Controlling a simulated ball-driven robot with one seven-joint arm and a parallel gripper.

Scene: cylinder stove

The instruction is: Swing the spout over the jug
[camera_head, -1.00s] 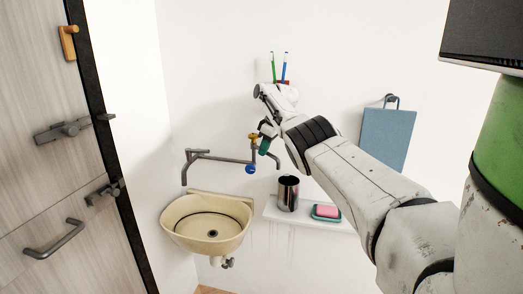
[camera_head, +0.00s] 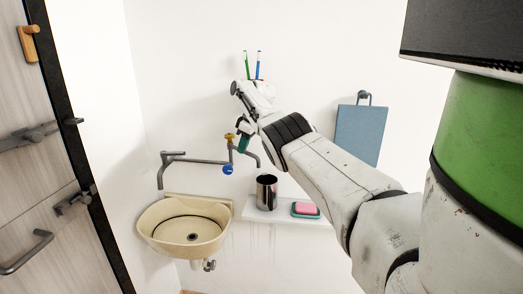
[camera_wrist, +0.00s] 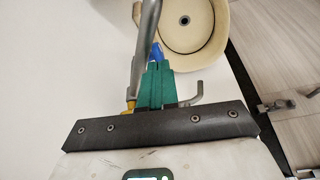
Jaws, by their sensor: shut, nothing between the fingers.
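The grey spout pipe (camera_head: 200,161) runs along the wall above the beige basin. The jug, a metal cup (camera_head: 266,192), stands on the white shelf right of the basin. My gripper (camera_head: 243,143) has green fingers, shut and empty, close to the pipe by the yellow handle. In the wrist view the shut fingers (camera_wrist: 157,75) are beside a grey pipe (camera_wrist: 146,40); contact is unclear.
The basin (camera_head: 150,222) is below the pipe. A pink soap in a green dish (camera_head: 305,209) lies right of the jug. A blue board (camera_head: 360,135) hangs on the wall. Two brushes (camera_head: 252,65) show above my wrist. A wooden door (camera_head: 35,180) is at the left.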

